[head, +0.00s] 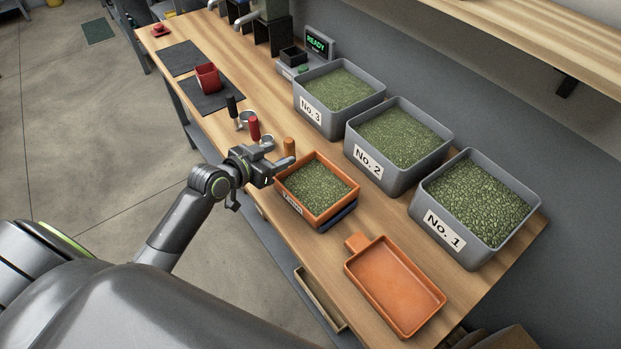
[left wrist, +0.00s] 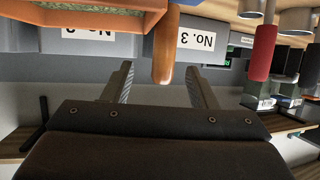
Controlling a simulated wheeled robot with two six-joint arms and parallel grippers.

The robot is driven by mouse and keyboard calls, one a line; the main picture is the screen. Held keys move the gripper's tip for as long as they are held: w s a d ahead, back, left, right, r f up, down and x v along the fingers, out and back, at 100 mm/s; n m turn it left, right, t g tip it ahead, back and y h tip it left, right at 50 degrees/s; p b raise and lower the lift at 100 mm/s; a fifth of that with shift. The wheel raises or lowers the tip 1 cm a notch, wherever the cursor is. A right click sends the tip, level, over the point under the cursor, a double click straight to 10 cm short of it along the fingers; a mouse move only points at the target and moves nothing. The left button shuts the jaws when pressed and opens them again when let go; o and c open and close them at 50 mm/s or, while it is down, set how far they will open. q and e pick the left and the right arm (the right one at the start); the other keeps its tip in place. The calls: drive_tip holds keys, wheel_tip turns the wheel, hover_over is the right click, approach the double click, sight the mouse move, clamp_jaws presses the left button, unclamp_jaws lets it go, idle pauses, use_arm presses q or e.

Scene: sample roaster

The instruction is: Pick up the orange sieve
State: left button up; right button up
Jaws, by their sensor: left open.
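An upright orange handle (head: 289,147), which looks like the orange sieve's handle, stands just past my left gripper. My left gripper (head: 277,161) is open and empty, reaching in from the left over the table's front edge. In the left wrist view, which is upside down, the orange handle (left wrist: 163,55) shows between the two open fingertips (left wrist: 160,72), with clear space on both sides. I cannot tell whether the fingertips reach around it.
An orange box of green beans (head: 345,203) stands close to my gripper. Red-handled (head: 254,128) and black-handled (head: 231,106) tools stand to its left. Grey bins No. 3 (head: 311,109), No. 2 (head: 369,163) and No. 1 (head: 442,229) line the back. An empty orange tray (head: 395,285) lies right.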

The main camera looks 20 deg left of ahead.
sight(285, 150)
use_arm(q)
drive_tip(key=shift+a+p+x, duration=0.1)
drive_tip(key=shift+p+x, duration=0.3)
drive_tip(key=shift+x, duration=0.75)
drive_tip(key=shift+a+p+x, duration=0.15)
drive_tip(key=shift+p+x, duration=0.2)
drive_tip(key=shift+x, duration=0.8)
drive_tip(key=shift+w+d+f, duration=0.15)
drive_tip(key=shift+w, duration=0.5)
clamp_jaws()
